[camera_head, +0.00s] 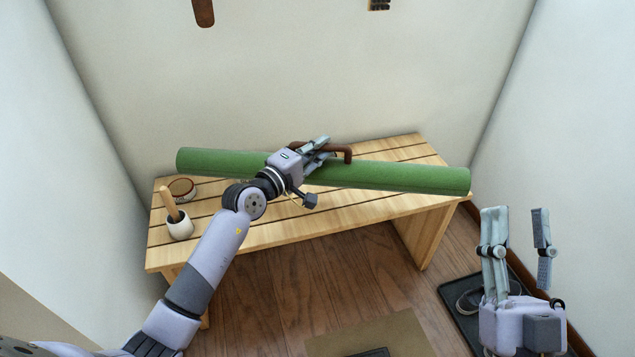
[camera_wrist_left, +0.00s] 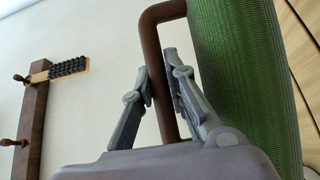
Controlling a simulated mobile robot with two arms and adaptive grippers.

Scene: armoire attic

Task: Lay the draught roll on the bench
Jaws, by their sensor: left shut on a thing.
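The draught roll (camera_head: 400,178) is a long green cylinder with a brown handle (camera_head: 335,148). In the head view it spans the slatted wooden bench (camera_head: 375,207) lengthwise, its right end reaching the bench's right edge. I cannot tell whether it touches the bench top. My left gripper (camera_head: 322,150) is shut on the handle. My right gripper (camera_head: 516,220) is open and empty, away from the bench at the lower right.
On the bench's left end stand a white pot (camera_head: 179,226) with a wooden handle in it and a round tin (camera_head: 182,188). A dark tray (camera_head: 462,322) and a mat (camera_head: 375,335) lie on the floor. A brush (camera_wrist_left: 68,68) hangs on a rack (camera_wrist_left: 32,115).

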